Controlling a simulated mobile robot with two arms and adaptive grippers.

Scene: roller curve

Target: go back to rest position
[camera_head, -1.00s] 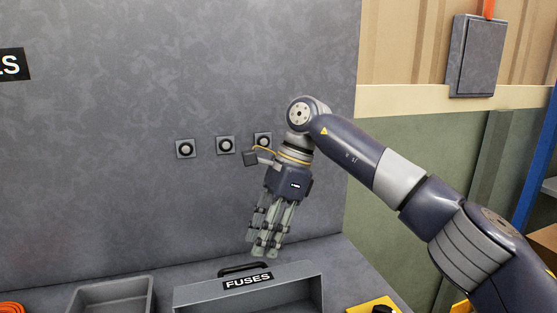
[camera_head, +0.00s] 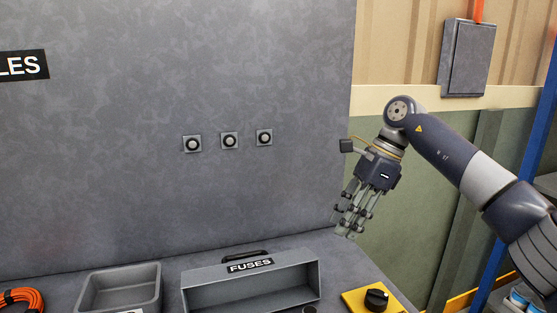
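My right gripper (camera_head: 347,222) hangs with its fingers pointing down, just beyond the right edge of the grey wall panel. It is above the back right of the bench, clear of the fuse box. Nothing shows between its fingers. The fingers are seen from an angle and overlap, so their opening is hard to judge. My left gripper is not in view.
The grey box labelled FUSES (camera_head: 192,303) stands on the bench, with a grey bin (camera_head: 120,305) to its left and orange cable (camera_head: 22,297) at the far left. A yellow block with a black knob (camera_head: 377,299) sits right. Several round fittings (camera_head: 229,141) line the panel.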

